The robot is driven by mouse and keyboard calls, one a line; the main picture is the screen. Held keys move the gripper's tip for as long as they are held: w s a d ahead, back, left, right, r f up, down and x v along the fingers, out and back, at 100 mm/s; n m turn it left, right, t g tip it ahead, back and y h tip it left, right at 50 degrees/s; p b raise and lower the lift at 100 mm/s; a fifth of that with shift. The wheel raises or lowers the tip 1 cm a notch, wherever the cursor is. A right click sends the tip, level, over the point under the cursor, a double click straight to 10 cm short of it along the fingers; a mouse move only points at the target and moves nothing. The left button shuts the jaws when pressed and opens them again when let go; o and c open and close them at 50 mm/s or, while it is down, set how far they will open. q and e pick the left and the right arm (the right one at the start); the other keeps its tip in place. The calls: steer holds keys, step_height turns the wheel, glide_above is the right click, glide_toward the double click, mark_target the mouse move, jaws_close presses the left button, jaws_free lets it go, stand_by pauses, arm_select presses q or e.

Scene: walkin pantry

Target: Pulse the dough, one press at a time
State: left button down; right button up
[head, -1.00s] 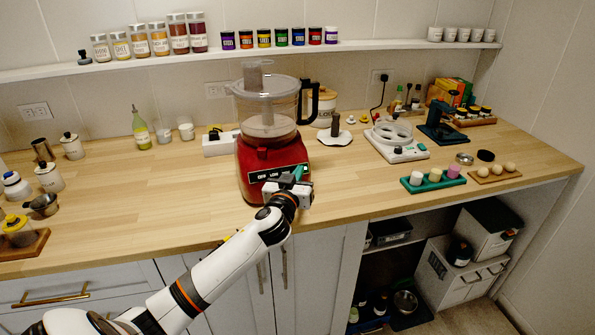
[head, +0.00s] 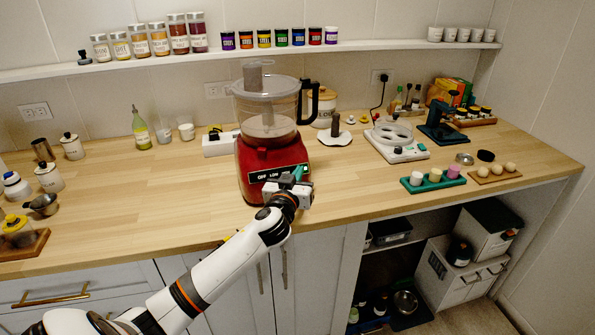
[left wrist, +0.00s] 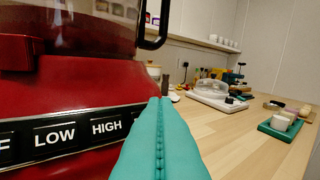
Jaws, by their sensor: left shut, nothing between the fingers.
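The red food processor (head: 262,165) stands on the wooden counter, with a clear lidded bowl (head: 268,105) on top and a black handle on the bowl's right. Pale dough (head: 268,126) shows low in the bowl. A black button strip (left wrist: 75,134) runs across the front of the base, with LOW and HIGH readable in the left wrist view. My left gripper (head: 299,172) is shut and empty, its teal fingertips (left wrist: 160,102) at the strip's right end. They hide the button right of HIGH, and I cannot tell whether they touch it. My right gripper is not in view.
A white power strip (head: 220,143) lies left behind the processor. A white appliance (head: 397,143) and a green tray (head: 433,183) of small cups stand to the right. Bare counter (head: 345,180) lies between the processor and that tray.

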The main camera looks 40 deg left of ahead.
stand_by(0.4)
arm_select(q)
steer(key=shift+w+a+f+b, duration=0.2)
steer(key=shift+w+a+b, duration=0.05)
steer(key=shift+a+b, duration=0.05)
steer(key=shift+w+a+f, duration=0.15)
steer(key=shift+a+f, duration=0.05)
steer(key=shift+a, duration=0.05)
stand_by(1.6)
steer(key=shift+s+d+r, duration=0.4)
steer(key=shift+d, duration=0.1)
stand_by(0.4)
steer(key=s+d+r+p, duration=0.2)
steer(key=d+p, duration=0.1)
steer(key=shift+s+d+r, duration=0.2)
steer(key=shift+s+r, duration=0.1)
steer(key=shift+r, duration=0.1)
